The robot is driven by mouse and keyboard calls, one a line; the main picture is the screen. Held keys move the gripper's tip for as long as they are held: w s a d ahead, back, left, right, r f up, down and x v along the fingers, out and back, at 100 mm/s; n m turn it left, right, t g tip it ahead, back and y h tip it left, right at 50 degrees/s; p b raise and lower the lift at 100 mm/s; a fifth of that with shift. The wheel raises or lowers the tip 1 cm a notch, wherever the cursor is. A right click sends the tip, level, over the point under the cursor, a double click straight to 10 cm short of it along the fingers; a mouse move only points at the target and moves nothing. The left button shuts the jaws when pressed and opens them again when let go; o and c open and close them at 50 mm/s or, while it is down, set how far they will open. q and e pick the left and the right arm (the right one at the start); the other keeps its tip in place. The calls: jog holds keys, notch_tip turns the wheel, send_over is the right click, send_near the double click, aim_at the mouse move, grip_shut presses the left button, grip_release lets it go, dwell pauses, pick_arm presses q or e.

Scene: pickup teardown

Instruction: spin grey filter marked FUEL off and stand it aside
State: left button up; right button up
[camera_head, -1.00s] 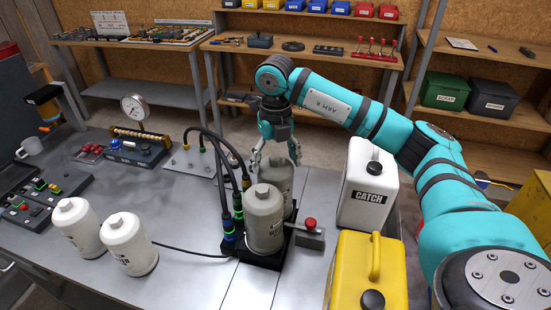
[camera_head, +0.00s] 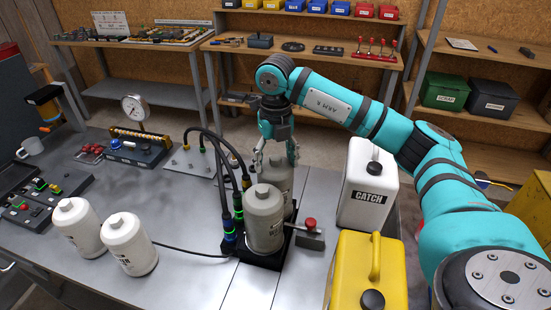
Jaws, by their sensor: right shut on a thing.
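Two grey filters stand on the black base (camera_head: 262,258) near the middle of the bench. The front filter (camera_head: 265,220) is upright and partly hides the rear filter (camera_head: 281,175). No FUEL mark can be read on either from here. My right gripper (camera_head: 277,160) comes down from above and is shut on the rear filter, its fingers on either side of the upper part. Two more pale filters, one at left (camera_head: 78,227) and one beside it (camera_head: 129,244), stand on the bench at front left; their labels are only partly visible. My left gripper is not in view.
Black hoses (camera_head: 222,185) rise close to the left of the filters. A red-knobbed valve (camera_head: 309,233) sits at their right. A white CATCH can (camera_head: 367,188) and a yellow can (camera_head: 368,275) stand further right.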

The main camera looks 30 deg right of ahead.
jog(key=shift+r, duration=0.1)
jog(key=shift+c, duration=0.2)
jog(key=shift+s+r+p, duration=0.1)
jog(key=shift+r+p, duration=0.35)
grip_shut()
jog(key=shift+w+r+p, duration=0.25)
jog(key=shift+r+p, duration=0.1)
jog(key=shift+r, duration=0.05)
jog(key=shift+s+r+p, duration=0.15)
jog(key=shift+r+p, duration=0.3)
jog(key=shift+r, duration=0.4)
jog(key=shift+r+p, duration=0.3)
jog(key=shift+r, duration=0.1)
jog(key=shift+r+p, duration=0.85)
jog(key=shift+r, duration=0.45)
